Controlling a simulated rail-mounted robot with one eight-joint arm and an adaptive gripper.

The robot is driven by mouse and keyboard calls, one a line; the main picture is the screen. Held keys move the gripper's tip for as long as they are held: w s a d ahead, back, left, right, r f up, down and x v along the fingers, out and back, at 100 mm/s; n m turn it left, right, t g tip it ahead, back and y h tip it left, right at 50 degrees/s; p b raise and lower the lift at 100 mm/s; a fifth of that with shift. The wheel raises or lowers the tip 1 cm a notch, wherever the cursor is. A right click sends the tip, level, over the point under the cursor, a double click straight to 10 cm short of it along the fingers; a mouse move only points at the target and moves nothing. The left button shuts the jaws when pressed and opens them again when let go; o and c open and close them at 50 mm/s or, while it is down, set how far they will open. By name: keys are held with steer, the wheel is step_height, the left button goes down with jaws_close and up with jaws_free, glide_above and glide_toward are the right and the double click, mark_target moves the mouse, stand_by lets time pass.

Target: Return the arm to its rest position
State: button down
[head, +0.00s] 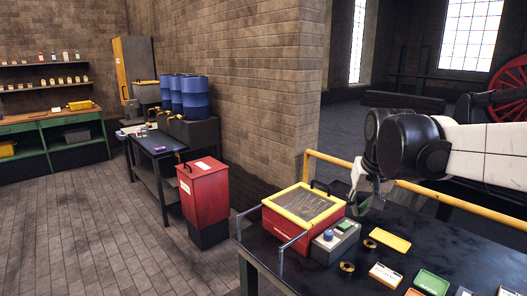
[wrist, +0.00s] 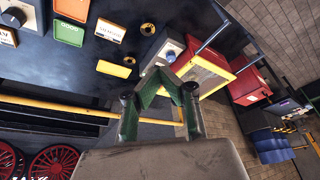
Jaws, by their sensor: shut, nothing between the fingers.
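My arm reaches in from the right in the head view, white with a dark wrist joint. My gripper (head: 364,200) hangs down over the back of the dark workbench (head: 390,262), right of the red box with a yellow-framed lid (head: 304,206). In the wrist view my gripper (wrist: 160,82) shows green fingers that come together at their tips. It is shut and holds nothing. The red box with the yellow-framed lid (wrist: 205,72) lies beyond the fingers there.
A grey control box with a blue knob (head: 334,239), a yellow tray (head: 390,239), brass rings and several labelled trays lie on the workbench. A yellow rail (head: 452,201) runs behind it. A red bin (head: 204,189) stands left. Open floor (head: 90,230) lies at the left.

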steer(key=s+a+f+t, duration=0.1)
steer(key=s+f, duration=0.3)
steer(key=s, duration=0.6)
steer(key=s+a+f+n+t+b, duration=0.1)
steer(key=s+f, duration=0.4)
steer(key=s, duration=0.6)
steer(key=shift+a+f+n+t+b, duration=0.15)
steer(key=shift+a+n+t+b, duration=0.15)
steer(key=shift+a+t, duration=0.25)
